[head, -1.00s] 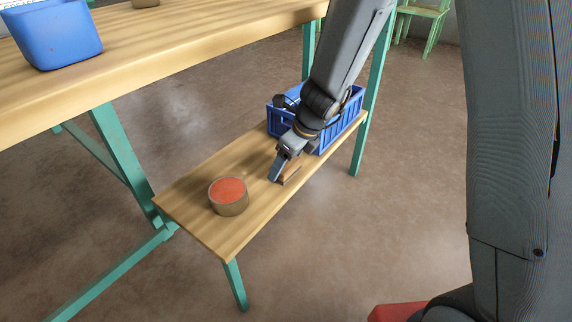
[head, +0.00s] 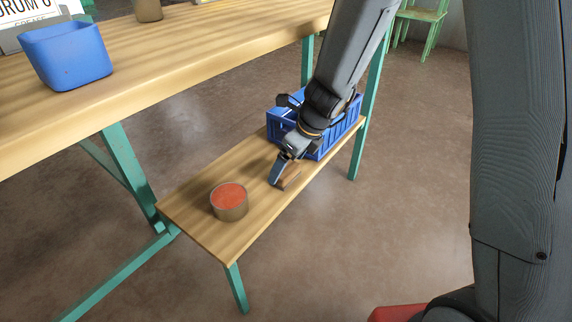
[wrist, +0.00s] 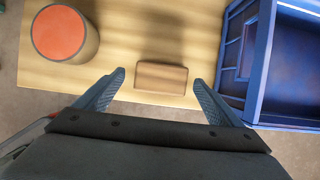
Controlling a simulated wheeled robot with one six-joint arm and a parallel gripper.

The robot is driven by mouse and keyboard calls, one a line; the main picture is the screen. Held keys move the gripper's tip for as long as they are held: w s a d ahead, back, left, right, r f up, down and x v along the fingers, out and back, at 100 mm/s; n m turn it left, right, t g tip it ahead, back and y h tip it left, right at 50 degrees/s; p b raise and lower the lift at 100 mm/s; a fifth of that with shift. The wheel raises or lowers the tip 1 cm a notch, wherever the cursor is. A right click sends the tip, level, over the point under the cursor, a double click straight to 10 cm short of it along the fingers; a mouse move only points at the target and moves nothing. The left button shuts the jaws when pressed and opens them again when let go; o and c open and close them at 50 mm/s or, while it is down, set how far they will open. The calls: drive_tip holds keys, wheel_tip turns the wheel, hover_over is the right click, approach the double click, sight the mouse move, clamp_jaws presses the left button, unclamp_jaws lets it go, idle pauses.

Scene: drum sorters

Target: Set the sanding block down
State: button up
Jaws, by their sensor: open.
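The sanding block (head: 290,176) is a small brown block lying on the low wooden bench (head: 245,212). It also shows in the wrist view (wrist: 161,77), near the bench's edge. My gripper (head: 277,183) is open, with its fingers low over the bench at the block. In the wrist view my gripper (wrist: 159,78) has one fingertip on each side of the block, with a visible gap on both sides. In the head view one finger partly hides the block.
A round tin with an orange-red top (head: 229,202) stands on the bench's near end. A blue crate (head: 328,139) stands at its far end, close to my wrist. The higher table (head: 190,50) at the upper left holds a blue bin (head: 66,58).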

drive_tip(key=p+v, duration=0.5)
drive_tip(key=v, duration=0.4)
drive_tip(key=s+a+r+n+g, duration=0.1)
drive_tip(key=s+a+r+n, duration=0.3)
drive_tip(key=s+n, duration=0.45)
drive_tip(key=s+a+r+n+g, duration=0.1)
drive_tip(key=s+a+r+n, duration=0.2)
drive_tip(key=s+a+n, duration=0.35)
drive_tip(key=s+d+r+n+h, duration=0.1)
drive_tip(key=s+d+n, duration=0.1)
drive_tip(key=s+n, duration=0.4)
drive_tip(key=s+d+r+n+h, duration=0.1)
drive_tip(key=s+r+n, duration=0.1)
drive_tip(key=s+n, duration=0.5)
drive_tip(key=n, duration=0.4)
drive_tip(key=shift+d+r+g, duration=0.15)
drive_tip(key=shift+d+g, duration=0.2)
drive_tip(key=shift+g, duration=0.05)
drive_tip(key=shift+w, duration=0.1)
